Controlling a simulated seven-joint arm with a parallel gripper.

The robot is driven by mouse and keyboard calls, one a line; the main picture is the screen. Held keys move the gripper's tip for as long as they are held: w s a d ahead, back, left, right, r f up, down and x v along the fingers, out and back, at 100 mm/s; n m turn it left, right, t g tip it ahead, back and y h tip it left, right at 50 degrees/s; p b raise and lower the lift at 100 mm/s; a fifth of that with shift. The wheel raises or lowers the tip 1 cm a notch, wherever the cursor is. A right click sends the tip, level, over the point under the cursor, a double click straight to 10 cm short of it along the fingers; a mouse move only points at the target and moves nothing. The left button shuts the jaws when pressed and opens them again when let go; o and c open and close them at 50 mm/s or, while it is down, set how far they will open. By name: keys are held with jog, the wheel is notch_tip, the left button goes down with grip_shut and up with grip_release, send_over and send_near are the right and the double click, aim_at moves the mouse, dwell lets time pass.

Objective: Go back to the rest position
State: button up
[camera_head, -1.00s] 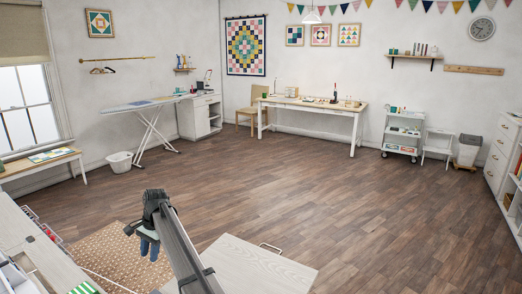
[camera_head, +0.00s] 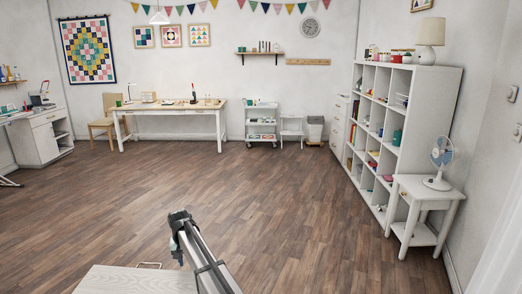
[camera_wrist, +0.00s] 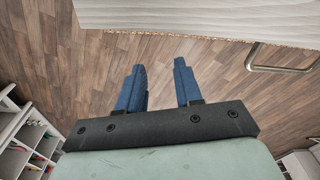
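My gripper (camera_wrist: 158,84) shows in the wrist view with its two blue fingers apart and nothing between them. Wood floor shows behind the fingers. In the head view, my arm reaches up from the bottom edge at lower middle, and its end (camera_head: 180,218) is over the floor. The fingers are hardly visible there. The pale wooden cabinet top (camera_head: 135,280) with a metal handle (camera_head: 150,265) lies just left of my arm. The handle also shows at the right of the wrist view (camera_wrist: 283,58).
A white cubby shelf (camera_head: 430,110) stands at the right, with a side table (camera_head: 422,197) and a fan (camera_head: 440,160) in front. A work table (camera_head: 170,108), a chair (camera_head: 104,122) and a white cart (camera_head: 261,123) stand along the back wall. The middle floor (camera_head: 290,200) is clear.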

jog(key=s+d+f+m+g, duration=0.1)
jog(key=s+d+f, duration=0.3)
jog(key=d+f, duration=0.65)
jog(key=s+d+f+m+g, duration=0.1)
jog(key=s+d+f, duration=0.2)
jog(key=d+f, duration=0.7)
jog(key=s+d+f+g+h, duration=0.1)
jog(key=s+d+f, duration=0.4)
jog(key=s+d, duration=0.35)
jog(key=s+d+f+g, duration=0.1)
jog(key=s+d+f, duration=0.3)
jog(key=s+d, duration=0.45)
jog(key=s+d+f+g, duration=0.1)
jog(key=s+d, duration=0.2)
jog(key=s, duration=0.7)
jog(key=s+d+f+g, duration=0.1)
jog(key=s+d+f, duration=0.1)
jog(key=s, duration=0.9)
jog(key=s+d+f+m+g, duration=0.1)
jog(key=s+d, duration=0.4)
jog(key=s, duration=0.5)
jog(key=shift+s+f+g+y, duration=0.4)
jog(key=shift+f, duration=0.1)
jog(key=shift+d, duration=0.1)
